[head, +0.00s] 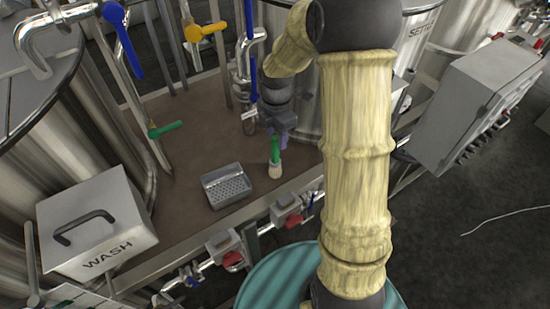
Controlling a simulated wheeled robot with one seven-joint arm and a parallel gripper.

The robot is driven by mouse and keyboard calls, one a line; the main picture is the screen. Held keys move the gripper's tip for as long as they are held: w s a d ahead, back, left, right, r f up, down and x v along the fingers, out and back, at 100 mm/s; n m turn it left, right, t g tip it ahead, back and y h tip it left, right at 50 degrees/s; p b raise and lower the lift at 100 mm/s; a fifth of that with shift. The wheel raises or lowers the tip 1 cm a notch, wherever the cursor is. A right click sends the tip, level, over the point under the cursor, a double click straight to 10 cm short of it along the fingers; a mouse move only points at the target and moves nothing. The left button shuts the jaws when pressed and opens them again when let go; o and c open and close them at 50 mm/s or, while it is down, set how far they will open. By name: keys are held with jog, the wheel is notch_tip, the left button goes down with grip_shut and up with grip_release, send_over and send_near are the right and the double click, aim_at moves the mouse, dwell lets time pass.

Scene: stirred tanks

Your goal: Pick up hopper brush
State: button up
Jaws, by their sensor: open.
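The hopper brush (275,158) has a green handle and pale bristles. It stands upright, bristles down, on the brown platform, just right of a grey perforated tray. My gripper (281,142) is directly above and behind the brush, pointing down, with purplish fingertips close to the green handle. It is open. I cannot tell whether the handle is between the fingers or just in front of them.
The perforated tray (227,187) sits near the platform's front edge. A box marked WASH (95,225) stands at left. Pipes and valves with red handles (233,259) run below the edge. Tall steel tanks (30,130) flank the platform (195,145).

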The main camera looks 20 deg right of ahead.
aim_at(275, 149)
jog(key=shift+f, duration=0.3)
jog(key=shift+s+a+f+p, duration=0.1)
jog(key=shift+f+p, duration=0.55)
jog(key=shift+f, duration=0.65)
jog(key=shift+s+a+f+p, duration=0.1)
jog(key=shift+f+p, duration=0.5)
jog(key=shift+f, duration=0.7)
grip_shut()
